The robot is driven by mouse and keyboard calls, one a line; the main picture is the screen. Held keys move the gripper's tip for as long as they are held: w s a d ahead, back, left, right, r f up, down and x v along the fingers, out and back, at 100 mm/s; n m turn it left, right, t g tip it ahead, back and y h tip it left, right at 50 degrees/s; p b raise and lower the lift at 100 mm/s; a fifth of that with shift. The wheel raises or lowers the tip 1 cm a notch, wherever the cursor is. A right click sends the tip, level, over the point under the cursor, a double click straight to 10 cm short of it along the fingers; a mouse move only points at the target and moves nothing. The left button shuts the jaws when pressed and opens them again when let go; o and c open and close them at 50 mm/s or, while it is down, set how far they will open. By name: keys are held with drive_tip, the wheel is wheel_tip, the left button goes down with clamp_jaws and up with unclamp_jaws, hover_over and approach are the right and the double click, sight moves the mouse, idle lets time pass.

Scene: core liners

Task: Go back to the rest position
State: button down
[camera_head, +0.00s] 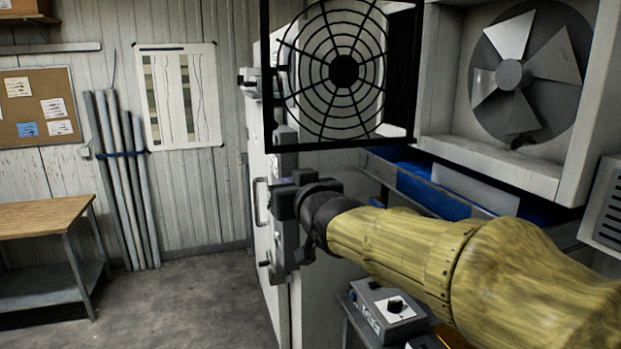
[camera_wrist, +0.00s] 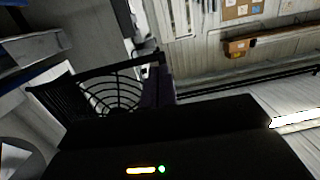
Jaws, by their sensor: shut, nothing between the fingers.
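My gripper (camera_head: 284,203) is a dark shape at the end of my yellow arm, left of the arm's middle in the head view. It is shut with nothing between its fingers. It appears in front of the white cabinet door edge with handles; I cannot tell whether it touches it. In the wrist view my gripper's black body fills the bottom, and a dark finger part (camera_wrist: 152,92) shows beside the black fan guard (camera_wrist: 100,95). The fan guard (camera_head: 343,72) is a square frame with a round wire grille, standing in front of the cabinet in the head view.
A grey fan (camera_head: 513,74) sits in a white housing at the upper right. Blue trays (camera_head: 425,188) lie below it. A control box with a knob (camera_head: 385,308) is under my arm. A wooden-topped table (camera_head: 42,213) and leaning pipes (camera_head: 127,180) stand left. The floor (camera_head: 190,310) between is clear.

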drive_tip(key=s+d+f+m+g+h, duration=0.1)
drive_tip(key=s+d+f+g+h, duration=0.15)
drive_tip(key=d+f, duration=0.65)
drive_tip(key=s+d+f+m+g+h, duration=0.2)
drive_tip(key=d+f+g+h, duration=0.15)
drive_tip(key=f, duration=0.85)
drive_tip(key=s+d+f+m+g, duration=0.1)
drive_tip(key=s+d+f+g, duration=0.2)
drive_tip(key=s+d+f, duration=0.2)
drive_tip(key=s+d+f+m+g+h, duration=0.1)
drive_tip(key=s+d+f+g, duration=0.2)
drive_tip(key=s+f, duration=0.7)
drive_tip(key=shift+s+d+f+g, duration=0.25)
drive_tip(key=shift+s+d, duration=0.25)
drive_tip(key=shift+d, duration=0.65)
drive_tip(key=shift+w, duration=0.15)
